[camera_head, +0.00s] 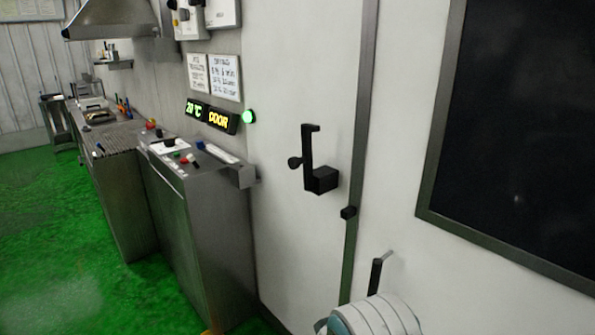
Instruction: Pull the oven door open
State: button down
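A large white upright front fills the middle and right, with a dark window (515,130) in a grey frame. A vertical grey strip (362,130) divides it. A black angular handle (309,165) with a round knob and a block at its foot is on the white panel left of the strip. A small black block (348,212) sits on the strip. I cannot tell for certain which panel is the oven door; no open gap shows. A black bar with a thin grey end (377,272) shows lower down, above a pale rounded part of my arm.
A grey metal control cabinet (205,230) with buttons stands left of the white front. A lit display (211,117) reading "20 °C DOOR" and a green lamp (248,117) are above it. A long workbench (112,160) stands behind. Green floor (60,240) is clear at lower left.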

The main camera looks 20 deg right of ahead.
aim_at(471, 202)
jog(key=l+z, duration=0.1)
jog(key=z, duration=0.35)
jog(key=k+l+z, duration=0.1)
jog(key=z, duration=0.3)
jog(key=l+z, duration=0.1)
jog(key=z, duration=0.35)
jog(key=k+j+z, duration=0.35)
jog(key=j, duration=0.15)
